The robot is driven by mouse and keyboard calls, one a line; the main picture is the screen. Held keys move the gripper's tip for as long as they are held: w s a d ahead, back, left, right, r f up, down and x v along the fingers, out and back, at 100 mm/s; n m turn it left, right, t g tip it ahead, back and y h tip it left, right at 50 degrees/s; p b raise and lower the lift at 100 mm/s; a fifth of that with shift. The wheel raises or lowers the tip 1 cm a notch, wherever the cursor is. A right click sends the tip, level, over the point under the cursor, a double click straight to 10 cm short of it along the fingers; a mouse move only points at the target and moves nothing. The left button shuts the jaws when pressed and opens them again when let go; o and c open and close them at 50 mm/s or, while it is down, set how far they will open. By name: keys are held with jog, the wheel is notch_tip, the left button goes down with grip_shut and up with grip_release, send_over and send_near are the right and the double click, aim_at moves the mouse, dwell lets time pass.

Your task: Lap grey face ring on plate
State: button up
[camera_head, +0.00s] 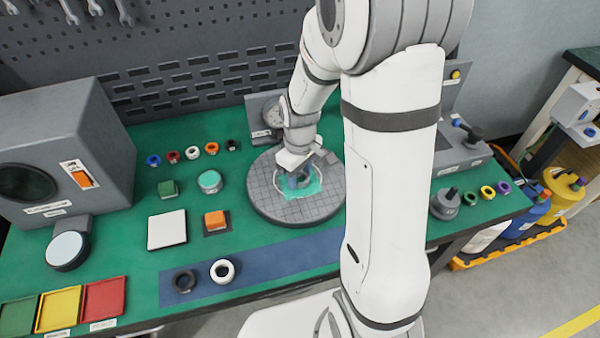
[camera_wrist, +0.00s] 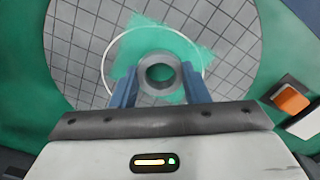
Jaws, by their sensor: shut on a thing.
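The lapping plate (camera_head: 262,204) is a round grey disc with a grid of grooves on the green bench. It also shows in the wrist view (camera_wrist: 85,35). A teal-green patch (camera_head: 312,191) lies on it inside a thin white circle. My gripper (camera_head: 299,181) is over this patch. In the wrist view its blue fingers are shut on the grey face ring (camera_wrist: 160,91), one on each side. The ring's hole faces the camera, and green shows around it. I cannot tell whether the ring touches the plate. In the head view the ring is mostly hidden by the gripper.
A dark ring (camera_head: 184,281) and a white ring (camera_head: 222,271) lie on the blue strip (camera_head: 275,254) in front. An orange block (camera_head: 215,220), a white square (camera_head: 167,230) and a teal-topped round tin (camera_head: 210,181) stand left of the plate. Small coloured rings line the back.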

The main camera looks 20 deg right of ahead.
jog(key=shift+f, duration=0.3)
jog(key=o, duration=1)
jog(key=shift+r, duration=0.3)
jog(key=shift+c, duration=0.5)
jog(key=c, duration=0.7)
jog(key=o, duration=0.3)
jog(key=c, duration=0.3)
jog(key=shift+r+p, duration=0.45)
jog(key=shift+r, duration=0.15)
